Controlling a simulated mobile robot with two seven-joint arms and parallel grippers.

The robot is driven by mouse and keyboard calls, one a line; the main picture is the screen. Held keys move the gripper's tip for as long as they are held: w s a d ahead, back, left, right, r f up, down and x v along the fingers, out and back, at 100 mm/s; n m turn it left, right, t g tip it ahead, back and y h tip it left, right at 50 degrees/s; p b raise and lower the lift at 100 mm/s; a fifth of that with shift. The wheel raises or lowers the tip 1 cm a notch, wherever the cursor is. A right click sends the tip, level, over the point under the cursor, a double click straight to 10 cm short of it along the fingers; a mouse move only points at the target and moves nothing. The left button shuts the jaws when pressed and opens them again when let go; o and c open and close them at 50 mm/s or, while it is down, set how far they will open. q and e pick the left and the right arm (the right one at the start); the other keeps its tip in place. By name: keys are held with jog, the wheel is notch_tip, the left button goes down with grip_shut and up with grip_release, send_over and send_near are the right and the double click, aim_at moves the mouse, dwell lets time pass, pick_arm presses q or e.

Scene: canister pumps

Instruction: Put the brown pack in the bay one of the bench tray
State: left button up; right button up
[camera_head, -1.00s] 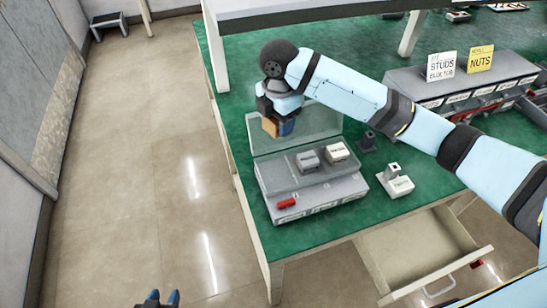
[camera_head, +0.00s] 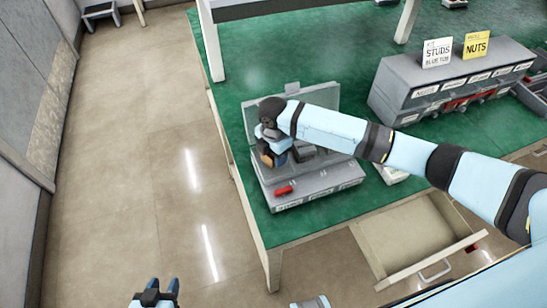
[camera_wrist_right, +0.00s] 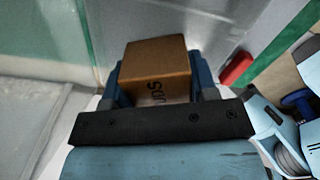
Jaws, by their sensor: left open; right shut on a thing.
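The brown pack (camera_wrist_right: 156,68) is held between the blue fingers of my right gripper (camera_wrist_right: 156,85) in the right wrist view. In the head view the pack (camera_head: 266,158) shows small beneath my right gripper (camera_head: 273,158), over the left part of the grey bench tray (camera_head: 318,190). I cannot tell whether the pack touches the tray floor. The arm hides much of the tray's back part, and no bay number can be read. My left gripper (camera_head: 157,290) is open and empty over the floor at the bottom of the head view.
A red item (camera_head: 284,190) lies at the tray's front left. A grey drawer rack (camera_head: 450,85) with STUDS and NUTS cards is at the right. An open drawer (camera_head: 420,240) juts out at the front.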

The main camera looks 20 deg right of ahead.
jog(key=shift+f, duration=1.15)
jog(key=shift+f, duration=0.15)
jog(key=o, duration=0.9)
jog(key=shift+o, duration=0.2)
notch_tip(320, 180, up, 12)
jog(key=shift+r, duration=0.15)
